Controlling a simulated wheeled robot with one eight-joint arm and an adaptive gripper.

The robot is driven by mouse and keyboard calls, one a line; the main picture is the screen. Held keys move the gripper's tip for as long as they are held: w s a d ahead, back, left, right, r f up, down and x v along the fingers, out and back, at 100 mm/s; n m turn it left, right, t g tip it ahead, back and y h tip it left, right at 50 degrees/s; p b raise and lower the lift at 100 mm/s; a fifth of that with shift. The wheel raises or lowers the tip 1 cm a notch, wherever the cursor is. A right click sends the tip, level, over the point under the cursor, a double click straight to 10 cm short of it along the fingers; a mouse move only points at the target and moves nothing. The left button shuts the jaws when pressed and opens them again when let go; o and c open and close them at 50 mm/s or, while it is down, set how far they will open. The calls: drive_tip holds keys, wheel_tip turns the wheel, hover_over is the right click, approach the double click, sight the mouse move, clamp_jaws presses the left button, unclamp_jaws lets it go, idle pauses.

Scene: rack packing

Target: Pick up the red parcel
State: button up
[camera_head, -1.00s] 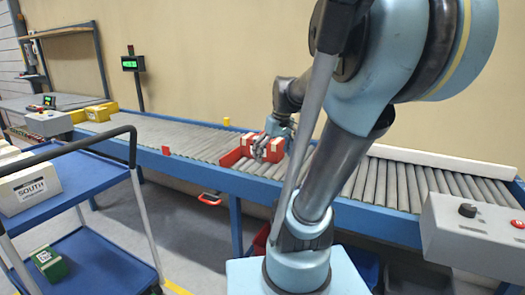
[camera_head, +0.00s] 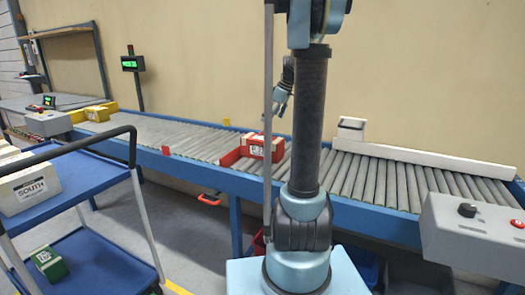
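The red parcel (camera_head: 254,147), with a white label on its front, sits on the roller conveyor (camera_head: 205,144) near the middle, against a red guide or tray edge (camera_head: 231,158). My gripper (camera_head: 281,108) is above and slightly right of the parcel, apart from it, and holds nothing that I can see. It is small and partly seen side-on, with fingers pointing down; they look spread. My arm's upright link hides part of the conveyor right of the parcel.
A blue cart (camera_head: 85,170) at the left carries a white box marked SOUTH (camera_head: 30,188) and a green box (camera_head: 48,263) on its lower shelf. A yellow parcel (camera_head: 97,114) lies at the conveyor's far left. A grey control box (camera_head: 470,232) stands at the right.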

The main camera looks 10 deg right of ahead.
sight(259, 147)
drive_tip(key=x, duration=1.7)
drive_tip(key=shift+w+f, duration=0.25)
drive_tip(key=shift+w, duration=0.05)
drive_tip(key=c, duration=1.3)
